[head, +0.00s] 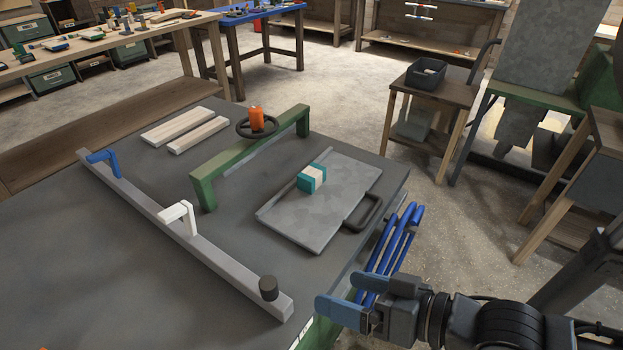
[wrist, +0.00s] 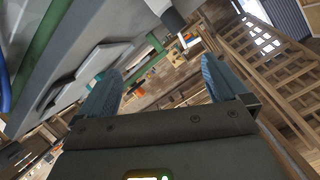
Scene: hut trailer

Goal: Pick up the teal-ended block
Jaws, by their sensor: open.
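The teal-ended block (head: 312,177), with a pale middle and teal ends, rests on a grey metal tray (head: 300,222) with a dark handle at its right end. The tray lies on the dark grey bench top near its right edge. My gripper (head: 337,293) is at the lower right in the head view, near the bench's front right edge, apart from the block and nearer the camera. In the wrist view its two blue fingers stand wide apart with nothing between them (wrist: 162,65).
A green bar (head: 245,158) stands behind the tray, with a dark handwheel and orange piece (head: 257,120) near it. A long grey rail (head: 180,235) with blue, white and dark fittings crosses the left. Blue rods (head: 392,245) stand beside the bench's right edge. Two pale planks (head: 185,130) lie farther back.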

